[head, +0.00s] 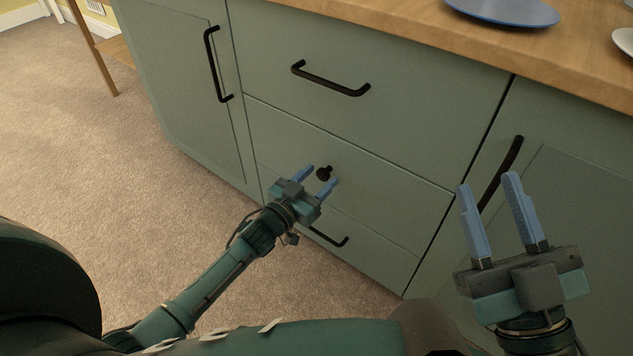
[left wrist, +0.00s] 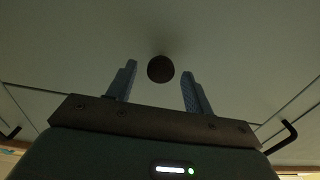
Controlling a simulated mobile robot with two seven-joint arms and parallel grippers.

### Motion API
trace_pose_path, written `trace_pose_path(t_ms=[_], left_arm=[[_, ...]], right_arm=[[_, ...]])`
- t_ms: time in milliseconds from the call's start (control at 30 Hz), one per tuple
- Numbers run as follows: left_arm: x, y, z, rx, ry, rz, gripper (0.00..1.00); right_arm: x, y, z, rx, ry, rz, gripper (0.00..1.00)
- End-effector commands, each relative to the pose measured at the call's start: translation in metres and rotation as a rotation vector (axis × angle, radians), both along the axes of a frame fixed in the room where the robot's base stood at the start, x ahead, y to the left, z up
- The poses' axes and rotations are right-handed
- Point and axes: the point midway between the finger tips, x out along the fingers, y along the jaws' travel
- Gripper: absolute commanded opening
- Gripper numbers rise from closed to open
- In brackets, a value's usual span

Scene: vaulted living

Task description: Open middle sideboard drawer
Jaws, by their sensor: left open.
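The sideboard's middle drawer (head: 390,187) is shut, its grey-green front flush with the drawers above and below. It has a round dark knob (head: 324,173), which also shows in the left wrist view (left wrist: 160,69). My left gripper (head: 320,175) is open in front of the middle drawer. In the left wrist view its blue fingers (left wrist: 158,85) stand either side of the knob, which lies just beyond the fingertips; I cannot tell whether they touch the drawer. My right gripper (head: 486,182) is open and empty, in front of the right door.
The upper drawer has a black bar handle (head: 330,79), and the lower drawer has another (head: 328,237). The left door handle (head: 216,65) and right door handle (head: 503,170) stick out. A blue plate (head: 503,11) lies on the wooden top.

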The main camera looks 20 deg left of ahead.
Motion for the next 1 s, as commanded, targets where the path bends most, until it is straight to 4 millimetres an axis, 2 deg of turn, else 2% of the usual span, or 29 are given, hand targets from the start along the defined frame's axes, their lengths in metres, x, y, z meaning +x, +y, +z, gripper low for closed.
trace_pose_path(t_ms=[233, 833, 1000], left_arm=[[0.0005, -0.0003, 0.0004, 0.000, 0.000, 0.000, 0.51], [0.0002, -0.0002, 0.0003, 0.000, 0.000, 0.000, 0.02], [0.0001, -0.0003, 0.0003, 0.000, 0.000, -0.001, 0.00]], right_arm=[[-0.0001, -0.0001, 0.0009, 0.000, -0.004, 0.000, 0.36], [0.0000, 0.0000, 0.0002, 0.000, -0.001, 0.000, 0.36], [0.0001, 0.0000, 0.0002, -0.001, 0.000, 0.000, 0.36]])
